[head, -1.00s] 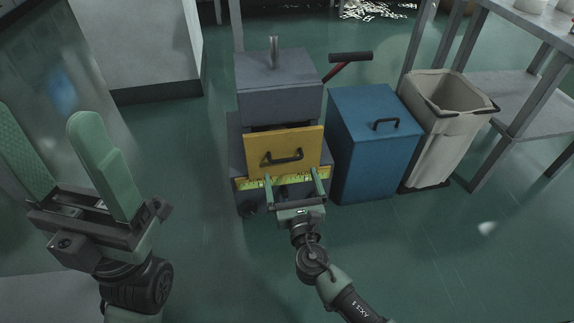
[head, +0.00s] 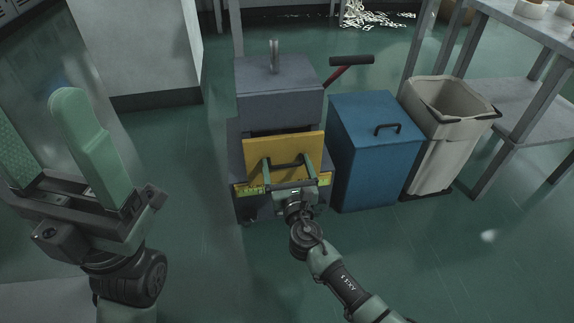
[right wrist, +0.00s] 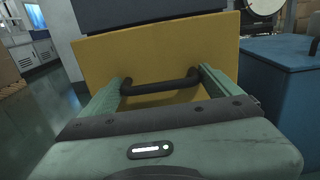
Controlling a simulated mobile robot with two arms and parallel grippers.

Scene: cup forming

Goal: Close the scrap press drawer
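The scrap press (head: 280,95) is a grey box with a yellow drawer front (head: 255,150) that has a black bar handle. A dark gap shows above the drawer front, so the drawer stands partly out. The front fills the middle of the right wrist view (right wrist: 150,50), with the handle (right wrist: 165,87) across it. My right gripper (head: 288,162) is open, its two fingers at either end of the handle, close to the yellow front. I cannot tell whether they touch it. My left gripper (head: 42,140) is open and empty at the left, far from the press.
A blue lidded bin (head: 375,150) stands just right of the press, with a beige open bin (head: 445,140) beyond it. A grey shelf table (head: 530,100) is at the far right. A red lever with a black grip (head: 350,60) sticks out behind the press. Green floor is clear on the left.

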